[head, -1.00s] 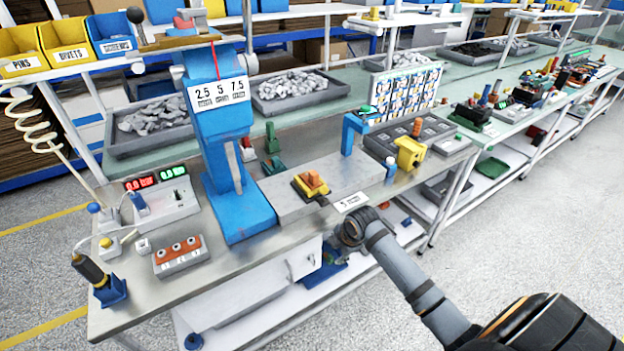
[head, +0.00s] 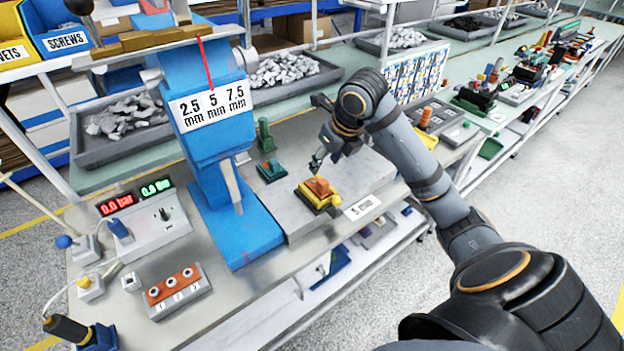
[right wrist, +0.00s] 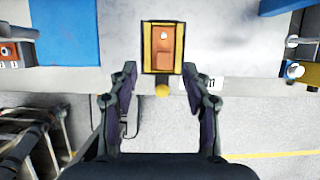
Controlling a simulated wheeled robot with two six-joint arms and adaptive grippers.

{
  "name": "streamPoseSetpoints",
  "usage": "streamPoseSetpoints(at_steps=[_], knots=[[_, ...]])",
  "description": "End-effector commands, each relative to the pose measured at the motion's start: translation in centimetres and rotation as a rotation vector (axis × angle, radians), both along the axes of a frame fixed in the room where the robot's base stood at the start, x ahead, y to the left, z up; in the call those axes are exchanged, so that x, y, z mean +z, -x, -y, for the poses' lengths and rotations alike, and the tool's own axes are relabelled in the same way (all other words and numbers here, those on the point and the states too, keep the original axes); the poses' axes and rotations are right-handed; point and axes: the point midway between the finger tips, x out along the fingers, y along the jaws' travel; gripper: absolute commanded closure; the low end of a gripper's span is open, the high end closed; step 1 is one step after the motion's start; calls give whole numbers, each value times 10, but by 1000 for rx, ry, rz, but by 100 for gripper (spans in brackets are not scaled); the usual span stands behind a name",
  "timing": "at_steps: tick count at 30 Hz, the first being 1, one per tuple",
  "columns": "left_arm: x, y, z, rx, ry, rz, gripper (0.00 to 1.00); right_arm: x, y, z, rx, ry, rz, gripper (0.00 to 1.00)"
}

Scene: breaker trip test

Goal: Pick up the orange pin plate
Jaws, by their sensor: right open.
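The orange pin plate (head: 319,186) sits in a yellow and black holder (head: 312,198) on the grey block at the bench's front. In the right wrist view the orange plate (right wrist: 163,49) shows from above with a pale round spot, framed by the yellow holder (right wrist: 148,48). My right gripper (head: 320,158) is just above and behind the holder in the head view. In the right wrist view its fingers (right wrist: 160,75) are spread wide and empty, with the plate beyond the tips and between their lines. My left gripper is not in view.
A blue press (head: 215,140) stands left of the grey block (head: 365,182). Green parts (head: 270,170) lie behind the holder. A box with orange-topped sockets (head: 178,291) and a gauge box (head: 150,235) are at the left. A "5 mm" label (head: 362,208) is on the block's front.

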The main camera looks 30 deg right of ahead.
Motion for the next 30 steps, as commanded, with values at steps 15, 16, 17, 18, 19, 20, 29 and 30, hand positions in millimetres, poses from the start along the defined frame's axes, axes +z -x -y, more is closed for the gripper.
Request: streamPoseSetpoints(at_steps=[15,16,17,18,19,20,29,30], knots=[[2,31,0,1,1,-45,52,-51,-20,-1,-4,-3,-1,51],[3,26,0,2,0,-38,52,-53,-20,-1,-4,-4,-2,51],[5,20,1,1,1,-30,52,-56,-21,0,-6,-3,-4,51],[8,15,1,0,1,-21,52,-62,-22,2,-6,-4,-5,51],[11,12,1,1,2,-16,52,-67,-24,2,-4,-5,-6,51],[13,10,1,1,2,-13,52,-73,-25,3,-6,-5,-6,51],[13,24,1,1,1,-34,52,-100,-36,4,-5,-4,-1,51],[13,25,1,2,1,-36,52,-100,-36,4,-4,-3,-1,51]])
